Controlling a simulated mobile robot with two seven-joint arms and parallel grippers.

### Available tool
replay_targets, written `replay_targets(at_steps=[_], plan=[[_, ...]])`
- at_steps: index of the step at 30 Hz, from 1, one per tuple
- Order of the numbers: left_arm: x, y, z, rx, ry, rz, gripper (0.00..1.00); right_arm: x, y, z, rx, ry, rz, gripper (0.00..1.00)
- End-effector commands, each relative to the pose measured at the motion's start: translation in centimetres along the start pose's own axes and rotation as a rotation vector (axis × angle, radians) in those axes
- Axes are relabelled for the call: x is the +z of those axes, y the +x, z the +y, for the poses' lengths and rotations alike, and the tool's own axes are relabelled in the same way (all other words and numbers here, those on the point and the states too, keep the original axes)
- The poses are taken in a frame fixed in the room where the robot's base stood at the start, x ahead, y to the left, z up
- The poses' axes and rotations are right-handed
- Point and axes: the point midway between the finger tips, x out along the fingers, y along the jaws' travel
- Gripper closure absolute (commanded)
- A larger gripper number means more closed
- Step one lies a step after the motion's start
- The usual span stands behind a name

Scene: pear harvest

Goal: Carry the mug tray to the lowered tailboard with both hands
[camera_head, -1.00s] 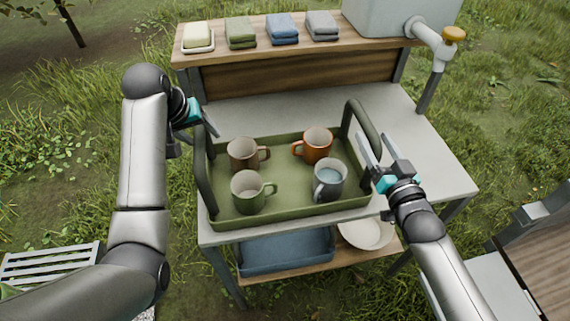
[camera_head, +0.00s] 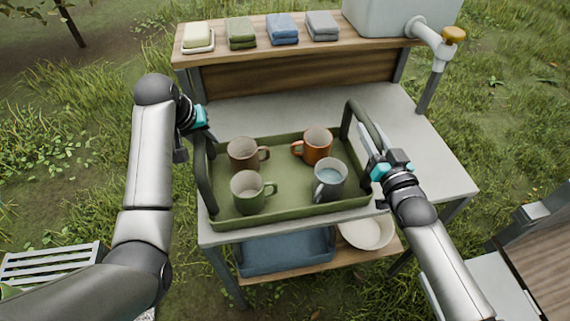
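The green mug tray (camera_head: 290,212) sits on the grey tabletop, with a tall hoop handle at each end. It holds a brown mug (camera_head: 243,154), an orange mug (camera_head: 317,143), a green mug (camera_head: 247,192) and a blue-grey mug (camera_head: 329,178), all upright. My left gripper (camera_head: 206,137) is at the tray's left handle (camera_head: 204,180); its fingers are mostly hidden. My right gripper (camera_head: 369,153) is at the right handle (camera_head: 366,128), with its fingers apart and one beside the handle; whether they touch it is unclear. The tailboard cannot be made out for certain.
A shelf (camera_head: 300,38) behind the table (camera_head: 420,160) carries soap and folded cloths. A tank with a tap (camera_head: 441,50) stands at back right. A blue bin (camera_head: 287,252) and white bowl (camera_head: 366,233) are below. A wood-panelled structure (camera_head: 540,245) is at right; a slatted bench at lower left.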

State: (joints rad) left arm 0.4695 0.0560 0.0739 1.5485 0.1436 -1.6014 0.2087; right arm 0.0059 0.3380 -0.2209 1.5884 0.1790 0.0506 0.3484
Motion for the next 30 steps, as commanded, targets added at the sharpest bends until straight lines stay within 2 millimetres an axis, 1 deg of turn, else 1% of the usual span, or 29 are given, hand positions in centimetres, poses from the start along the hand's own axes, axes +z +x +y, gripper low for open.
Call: replay_targets(at_steps=[1, 7, 8, 9, 30], plan=[[-0.01, -0.01, 0.01, 0.001, 0.0, 0.0, 0.75, 0.01, -0.01, -0.04, -0.001, 0.0, 0.0, 0.73], [-0.01, -0.01, 0.02, 0.001, 0.0, 0.0, 0.97, 0.01, -0.02, -0.06, -0.001, 0.0, 0.0, 0.96], [-0.01, -0.02, 0.02, 0.001, 0.0, 0.0, 1.0, 0.01, -0.02, -0.06, -0.001, 0.0, 0.0, 0.99], [-0.01, -0.01, 0.02, 0.001, 0.0, 0.0, 1.0, 0.01, -0.01, -0.06, -0.001, 0.0, 0.0, 1.0], [-0.01, -0.02, 0.07, 0.002, 0.0, 0.0, 1.0, 0.02, -0.01, -0.08, -0.001, 0.002, 0.0, 1.0]])
